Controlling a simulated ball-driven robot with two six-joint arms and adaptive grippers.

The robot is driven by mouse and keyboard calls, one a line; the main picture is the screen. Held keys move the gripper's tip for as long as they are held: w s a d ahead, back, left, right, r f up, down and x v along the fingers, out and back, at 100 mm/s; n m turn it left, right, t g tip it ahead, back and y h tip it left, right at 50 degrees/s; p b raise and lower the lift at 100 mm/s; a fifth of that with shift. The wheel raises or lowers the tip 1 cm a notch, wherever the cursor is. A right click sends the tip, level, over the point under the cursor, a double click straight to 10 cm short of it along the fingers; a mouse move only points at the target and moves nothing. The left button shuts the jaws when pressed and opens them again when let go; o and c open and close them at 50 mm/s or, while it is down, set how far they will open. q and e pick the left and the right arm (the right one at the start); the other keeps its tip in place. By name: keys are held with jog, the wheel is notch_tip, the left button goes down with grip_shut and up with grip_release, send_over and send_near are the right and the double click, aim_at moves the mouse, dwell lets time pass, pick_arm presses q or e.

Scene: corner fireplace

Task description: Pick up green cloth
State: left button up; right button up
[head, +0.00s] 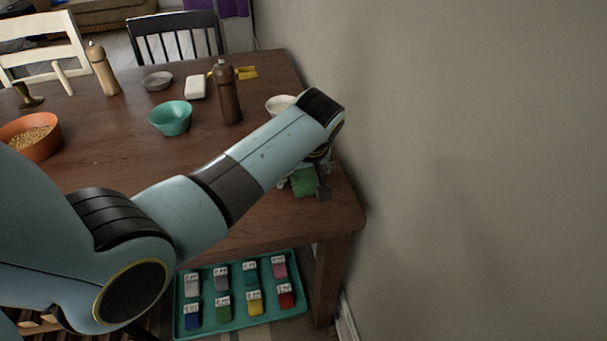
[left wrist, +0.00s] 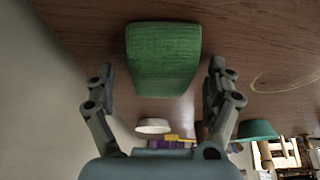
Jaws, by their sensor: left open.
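The green cloth (head: 304,182) lies on the wooden table near its right front corner, partly hidden by my left arm and gripper in the head view. In the left wrist view the green cloth (left wrist: 163,60) is a folded, textured block. My left gripper (left wrist: 161,68) is open, with one finger on each side of the cloth and gaps showing on both sides. In the head view the left gripper (head: 308,184) is over the cloth, mostly behind the arm. My right gripper is not in view.
The wall (head: 450,180) stands close to the table's right edge. A white bowl (head: 280,104), a brown mill (head: 227,95) and a teal bowl (head: 171,118) stand farther back. A teal tray (head: 238,327) of several labelled coloured items sits below the table's front edge.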

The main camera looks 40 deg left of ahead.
pick_arm(q)
jog(key=c, duration=1.2)
jog(key=shift+r, duration=0.15)
notch_tip(320, 180, up, 10)
jog(key=shift+f+p, duration=0.1)
jog(key=shift+p, duration=0.55)
